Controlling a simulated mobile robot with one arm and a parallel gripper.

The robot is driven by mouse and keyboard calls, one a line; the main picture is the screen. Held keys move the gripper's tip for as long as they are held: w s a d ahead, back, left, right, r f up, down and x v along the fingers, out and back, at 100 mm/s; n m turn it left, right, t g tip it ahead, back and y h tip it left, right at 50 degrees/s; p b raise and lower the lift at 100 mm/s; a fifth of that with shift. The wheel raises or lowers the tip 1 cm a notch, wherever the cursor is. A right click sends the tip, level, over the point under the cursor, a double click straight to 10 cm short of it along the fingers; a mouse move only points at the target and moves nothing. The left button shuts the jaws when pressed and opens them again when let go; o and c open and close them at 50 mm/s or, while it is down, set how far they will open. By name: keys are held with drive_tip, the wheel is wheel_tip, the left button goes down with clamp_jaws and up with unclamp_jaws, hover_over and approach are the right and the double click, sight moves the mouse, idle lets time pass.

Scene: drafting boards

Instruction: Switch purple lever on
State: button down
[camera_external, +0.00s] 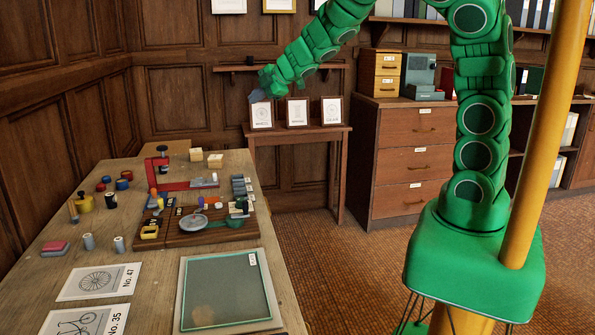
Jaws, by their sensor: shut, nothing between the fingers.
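A small purple piece (201,202), which looks like the lever, stands on the brown wooden board (180,241) on the long table. It is too small here to tell which way it is set. My gripper (256,97) is raised in the air beyond and to the right of the board, well apart from the purple piece. Its grey fingers point down and left, are shut and hold nothing.
A green-topped panel (225,290) and printed cards (97,282) lie nearer. Small jars stand left. Framed pictures (297,112) stand behind.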

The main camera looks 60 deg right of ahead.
drive_tip(key=s+a+f+n+g+y, duration=0.3)
drive_tip(key=s+a+f, duration=0.1)
drive_tip(key=a+f, duration=0.3)
drive_tip(key=s+a+f+n+g+y, duration=0.2)
drive_tip(key=s+a+f+n+g, duration=0.1)
drive_tip(key=a+f, duration=0.5)
drive_tip(key=shift+s+a+g+y, duration=0.4)
drive_tip(key=shift+s+a+g, duration=0.2)
drive_tip(key=shift+s+a, duration=0.25)
drive_tip(key=shift+w, duration=0.1)
drive_tip(key=shift+x, duration=4.9)
drive_tip(key=shift+w+a+f, duration=0.15)
drive_tip(key=shift+w, duration=0.1)
drive_tip(key=shift+w+a, duration=0.35)
drive_tip(key=shift+w, duration=0.45)
drive_tip(key=shift+w+a, duration=0.3)
drive_tip(key=shift+w, duration=0.5)
